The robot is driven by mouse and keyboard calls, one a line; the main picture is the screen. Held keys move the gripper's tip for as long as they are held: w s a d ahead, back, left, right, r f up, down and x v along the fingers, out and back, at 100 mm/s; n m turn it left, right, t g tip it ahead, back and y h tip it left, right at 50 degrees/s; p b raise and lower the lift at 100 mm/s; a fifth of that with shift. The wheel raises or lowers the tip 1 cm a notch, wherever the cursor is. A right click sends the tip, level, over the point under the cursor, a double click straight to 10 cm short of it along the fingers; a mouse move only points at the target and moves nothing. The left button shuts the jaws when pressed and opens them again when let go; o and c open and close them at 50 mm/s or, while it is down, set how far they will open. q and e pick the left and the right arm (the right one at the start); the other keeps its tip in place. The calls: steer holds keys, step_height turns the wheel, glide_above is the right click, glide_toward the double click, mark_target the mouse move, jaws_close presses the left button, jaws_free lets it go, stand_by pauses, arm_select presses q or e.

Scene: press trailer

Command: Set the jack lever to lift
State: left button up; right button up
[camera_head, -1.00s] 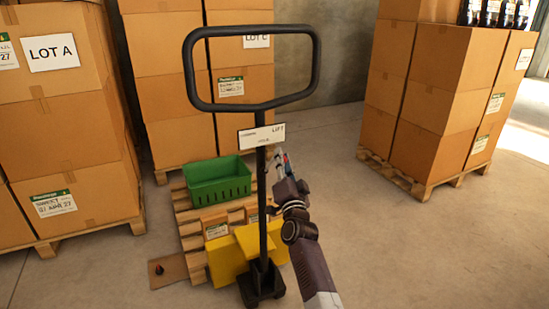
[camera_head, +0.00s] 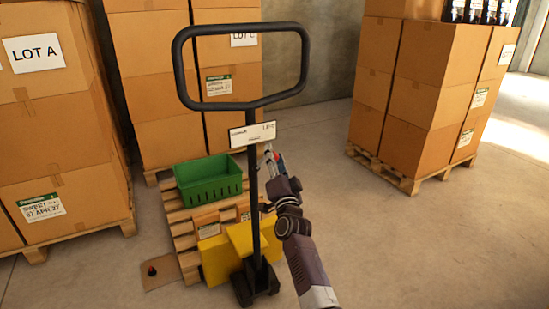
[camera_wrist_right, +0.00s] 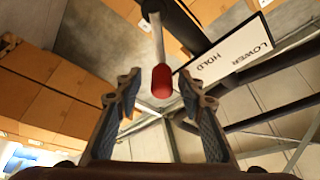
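The pallet jack's black loop handle (camera_head: 178,70) stands upright in the head view, with a white label plate (camera_head: 240,136) on its post; the word at the plate's right end looks like LIFT. In the right wrist view the plate (camera_wrist_right: 225,58) reads LOWER and HOLD. The jack lever is a grey rod with a red knob (camera_wrist_right: 162,82). My right gripper (camera_head: 272,158) is just right of the post, below the plate. In the wrist view its fingers (camera_wrist_right: 158,92) are open, with the knob between their tips; contact is not visible. My left gripper is out of view.
A green crate (camera_head: 210,186) sits on a wooden pallet (camera_head: 180,228) behind the jack's yellow body (camera_head: 215,258). Carton stacks stand at left (camera_head: 65,130), behind (camera_head: 150,85) and at right (camera_head: 420,100). The floor right of my arm (camera_head: 420,250) is clear.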

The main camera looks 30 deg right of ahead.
steer(key=shift+s, duration=0.1)
steer(key=shift+s+a+f, duration=0.15)
steer(key=shift+s, duration=0.1)
steer(key=v, duration=1.1)
steer(key=shift+s+f, duration=0.1)
